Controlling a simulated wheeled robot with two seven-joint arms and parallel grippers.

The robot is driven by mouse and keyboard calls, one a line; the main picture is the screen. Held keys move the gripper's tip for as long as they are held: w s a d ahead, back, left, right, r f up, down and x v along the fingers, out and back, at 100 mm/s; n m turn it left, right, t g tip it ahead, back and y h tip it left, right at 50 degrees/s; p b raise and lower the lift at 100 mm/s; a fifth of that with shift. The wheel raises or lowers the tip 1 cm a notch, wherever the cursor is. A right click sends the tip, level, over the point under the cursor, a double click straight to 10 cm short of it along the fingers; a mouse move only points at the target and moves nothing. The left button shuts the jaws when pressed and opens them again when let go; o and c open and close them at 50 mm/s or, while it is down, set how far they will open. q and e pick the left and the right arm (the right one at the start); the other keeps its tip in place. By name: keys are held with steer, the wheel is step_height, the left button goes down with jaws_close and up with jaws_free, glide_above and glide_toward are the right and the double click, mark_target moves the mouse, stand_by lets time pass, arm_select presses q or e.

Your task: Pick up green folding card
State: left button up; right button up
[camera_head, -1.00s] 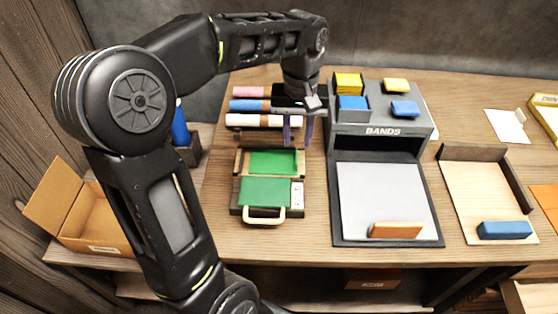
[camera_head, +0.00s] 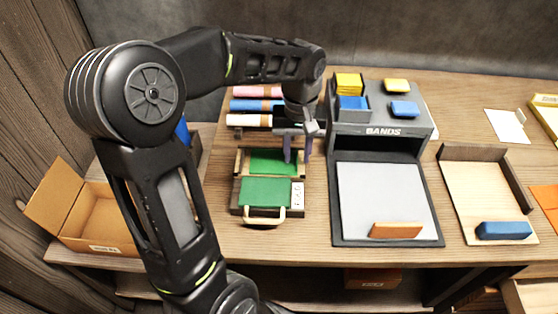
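The green folding card (camera_head: 266,192) lies in a wooden holder (camera_head: 238,210) on the table, left of the bands box. Its front panel is in full view, and a second green panel (camera_head: 268,162) lies behind it. A pale curved handle (camera_head: 265,216) is at the front of the holder. My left gripper (camera_head: 297,157) points down over the back right part of the rear panel. Its two fingers are apart with nothing seen between them. I cannot tell whether the fingertips touch the panel. My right gripper is not in view.
Coloured rolls (camera_head: 250,105) lie behind the holder. The grey bands box (camera_head: 380,125) with blue and yellow blocks stands to the right, its grey tray (camera_head: 385,195) in front. An open cardboard box (camera_head: 80,215) is at left. A wooden tray (camera_head: 480,185) is further right.

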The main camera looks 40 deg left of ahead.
arm_select(q)
steer(key=shift+c, duration=0.3)
jaws_close()
stand_by(0.5)
